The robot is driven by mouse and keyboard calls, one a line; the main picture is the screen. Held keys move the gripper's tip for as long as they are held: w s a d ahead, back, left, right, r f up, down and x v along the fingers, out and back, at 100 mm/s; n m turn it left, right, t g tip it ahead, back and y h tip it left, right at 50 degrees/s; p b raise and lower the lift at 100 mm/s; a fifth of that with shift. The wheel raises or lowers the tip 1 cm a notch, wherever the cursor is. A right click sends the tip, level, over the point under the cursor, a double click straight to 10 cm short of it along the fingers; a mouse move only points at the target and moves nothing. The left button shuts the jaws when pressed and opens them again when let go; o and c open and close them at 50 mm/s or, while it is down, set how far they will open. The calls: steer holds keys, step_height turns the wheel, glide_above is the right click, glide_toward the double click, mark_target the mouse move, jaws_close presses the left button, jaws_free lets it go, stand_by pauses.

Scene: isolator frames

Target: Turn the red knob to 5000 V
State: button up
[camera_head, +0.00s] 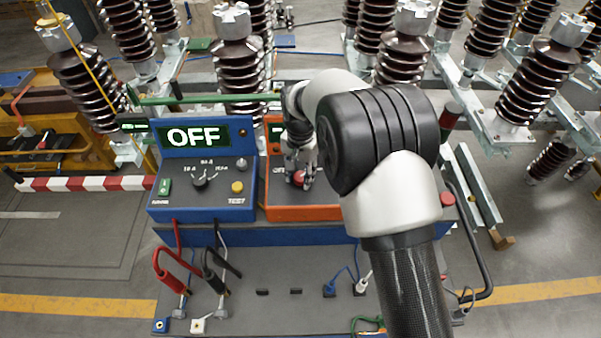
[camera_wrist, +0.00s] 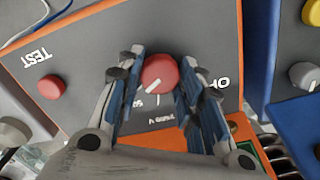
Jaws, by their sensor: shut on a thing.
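The red knob (camera_wrist: 158,72) sits on the grey face of the orange-edged box, between my gripper's two blue-padded fingers (camera_wrist: 160,64). My gripper is shut on it. In the wrist view the knob's white pointer line slants to the lower left. Upside-down scale markings lie below it, partly hidden by the fingers, and an "OFF" label is at its right. In the head view the knob (camera_head: 298,178) shows small under my gripper (camera_head: 299,168). The orange box (camera_head: 325,213) is partly covered by my arm, and its display is mostly hidden.
A red button (camera_wrist: 51,87) by "TEST" is on the same panel. A blue box (camera_head: 205,215) stands close at the left, with an "OFF" display (camera_head: 194,136), black dial and yellow button. Red and black leads (camera_head: 172,268) hang in front. Brown insulators (camera_head: 240,68) stand behind.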

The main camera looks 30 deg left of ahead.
mark_target(300, 176)
stand_by(0.4)
steer(key=o, duration=1.1)
steer(key=shift+c, duration=0.2)
steer(key=shift+r, duration=0.15)
step_height(300, 176, up, 12)
